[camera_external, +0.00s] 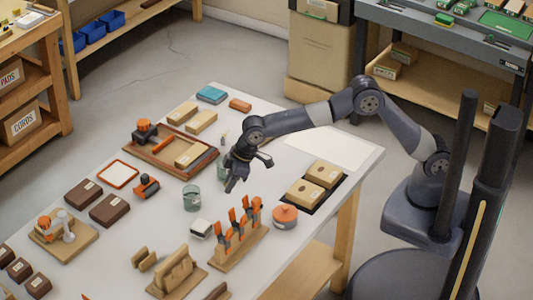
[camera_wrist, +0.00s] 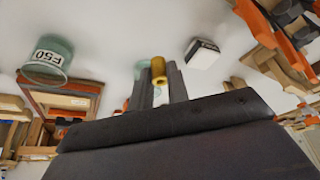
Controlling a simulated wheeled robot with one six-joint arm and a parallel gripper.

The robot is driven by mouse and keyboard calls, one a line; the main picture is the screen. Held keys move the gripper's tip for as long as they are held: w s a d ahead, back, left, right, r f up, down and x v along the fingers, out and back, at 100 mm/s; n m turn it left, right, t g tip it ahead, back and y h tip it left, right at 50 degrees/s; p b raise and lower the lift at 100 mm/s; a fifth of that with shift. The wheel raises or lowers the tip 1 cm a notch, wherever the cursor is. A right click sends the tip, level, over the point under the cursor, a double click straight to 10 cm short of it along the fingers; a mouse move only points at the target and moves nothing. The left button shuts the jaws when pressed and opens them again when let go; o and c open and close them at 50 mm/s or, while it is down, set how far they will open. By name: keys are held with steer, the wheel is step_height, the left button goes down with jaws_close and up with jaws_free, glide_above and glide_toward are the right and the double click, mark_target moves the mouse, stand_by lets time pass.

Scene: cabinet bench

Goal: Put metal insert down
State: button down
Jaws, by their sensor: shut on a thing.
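My gripper (camera_external: 236,185) hangs above the middle of the white bench, pointing down, close to the green glass jar (camera_external: 191,197). In the wrist view my gripper (camera_wrist: 160,80) is shut on a small brass-coloured cylinder, the metal insert (camera_wrist: 158,70). The insert sits between the dark fingertips, clear of the bench as far as I can tell. I cannot make it out in the external view. A labelled green jar (camera_wrist: 48,58) stands at the left of the wrist view. Another greenish jar (camera_wrist: 141,68) is partly hidden behind the fingers.
A white block (camera_external: 201,228) lies near a wooden rack of orange-handled tools (camera_external: 238,240). A wooden tray (camera_external: 165,150) with blocks is at the back left. A dark mat (camera_external: 316,200) with tan boxes and an orange-topped round tin (camera_external: 285,217) are to the right.

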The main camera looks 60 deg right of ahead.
steer(key=shift+w+d+r, duration=0.15)
steer(key=shift+d+r, duration=0.05)
steer(key=shift+r, duration=0.05)
steer(key=w+d+r+m+h+p, duration=0.15)
steer(key=w+d, duration=0.35)
steer(key=d, duration=0.8)
steer(key=w+d+r+m+t+p, duration=0.1)
steer(key=w+d+m, duration=0.3)
steer(key=d, duration=0.9)
steer(key=w+d+r+m+h+p, duration=0.1)
steer(key=w+d, duration=0.5)
steer(key=d, duration=0.7)
steer(key=f, duration=0.3)
steer(key=d+f, duration=0.1)
steer(key=f, duration=0.2)
steer(key=shift+s+d+p, duration=0.15)
steer(key=shift+d+p, duration=0.05)
steer(key=shift+p, duration=0.2)
steer(key=shift+f, duration=2.2)
steer(key=shift+f, duration=0.2)
steer(key=c, duration=1.4)
jaws_free()
steer(key=shift+o, duration=0.2)
